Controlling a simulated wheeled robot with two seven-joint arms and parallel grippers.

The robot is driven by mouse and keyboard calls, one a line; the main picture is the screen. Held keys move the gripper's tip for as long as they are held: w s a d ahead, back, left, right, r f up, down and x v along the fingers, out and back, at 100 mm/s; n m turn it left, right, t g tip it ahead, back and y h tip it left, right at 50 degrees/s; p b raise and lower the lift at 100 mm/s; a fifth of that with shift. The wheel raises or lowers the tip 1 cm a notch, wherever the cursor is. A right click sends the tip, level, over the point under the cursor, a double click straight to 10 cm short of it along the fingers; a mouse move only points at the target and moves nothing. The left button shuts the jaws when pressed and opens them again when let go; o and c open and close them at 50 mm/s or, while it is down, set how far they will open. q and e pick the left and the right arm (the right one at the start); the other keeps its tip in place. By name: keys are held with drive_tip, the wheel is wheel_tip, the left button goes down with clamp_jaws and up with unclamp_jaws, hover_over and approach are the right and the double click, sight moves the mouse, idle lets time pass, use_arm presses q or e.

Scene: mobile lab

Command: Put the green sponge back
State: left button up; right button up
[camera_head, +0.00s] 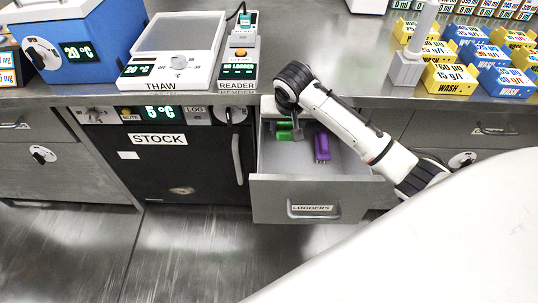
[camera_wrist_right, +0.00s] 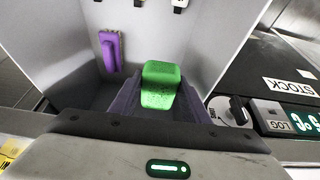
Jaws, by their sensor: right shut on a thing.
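The green sponge (camera_head: 284,125) is a small bright green block with a speckled face. In the head view it is inside the open drawer (camera_head: 268,160), near the back left, partly covered by my gripper. My right gripper (camera_head: 290,130) points down into the drawer. In the right wrist view the green sponge (camera_wrist_right: 160,82) sits between the two fingers of my right gripper (camera_wrist_right: 160,98), which are shut on it. I cannot tell whether the sponge touches the drawer floor. My left gripper is not in view.
A purple object (camera_head: 322,147) lies in the drawer, right of the sponge. The drawer front reads LOGGERS. The STOCK door (camera_head: 165,160) is left of it. On the counter are the thaw unit (camera_head: 170,50), the reader (camera_head: 239,65) and wash racks (camera_head: 450,78).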

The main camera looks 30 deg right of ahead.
wheel_tip(320, 180, down, 14)
drive_tip(key=b, duration=0.3)
drive_tip(key=shift+w+r, duration=0.1)
drive_tip(key=shift+r, duration=0.1)
drive_tip(key=w+d+b, duration=0.1)
drive_tip(key=w+d+f+b, duration=0.1)
drive_tip(key=w, duration=0.1)
drive_tip(key=shift+w+f, duration=0.15)
drive_tip(key=shift+w, duration=0.05)
drive_tip(key=shift+f, duration=0.2)
drive_tip(key=o, duration=0.9)
drive_tip(key=shift+o, duration=0.2)
